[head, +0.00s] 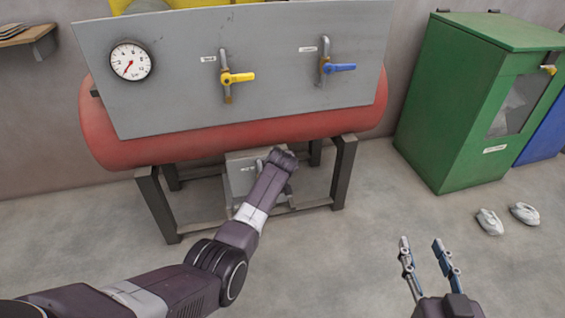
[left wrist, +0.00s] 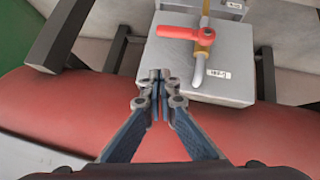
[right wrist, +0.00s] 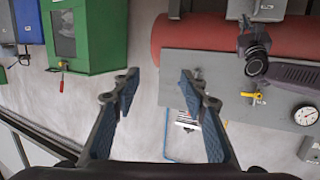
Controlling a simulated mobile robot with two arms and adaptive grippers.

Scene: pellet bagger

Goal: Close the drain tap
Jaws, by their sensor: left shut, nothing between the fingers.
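In the left wrist view, a tap with a red lever (left wrist: 178,33) and brass body sits on a grey box (left wrist: 170,85). Its lever lies across the pipe. The box also shows under the red tank in the head view (head: 238,172). The labels are too small to read, so I cannot confirm which tap is the drain. My left gripper (left wrist: 160,75) is shut and empty, just short of the box and apart from the lever; in the head view my arm's end hides it. My right gripper (head: 427,243) is open and empty above the floor; it shows in its wrist view (right wrist: 157,80).
The grey panel (head: 180,92) on the red tank (head: 110,140) carries a gauge (head: 131,61), a yellow-lever tap (head: 238,78) and a blue-lever tap (head: 340,68). Dark stand legs (head: 343,172) flank the box. A green cabinet (head: 440,115) stands right. White items (head: 489,222) lie on the floor.

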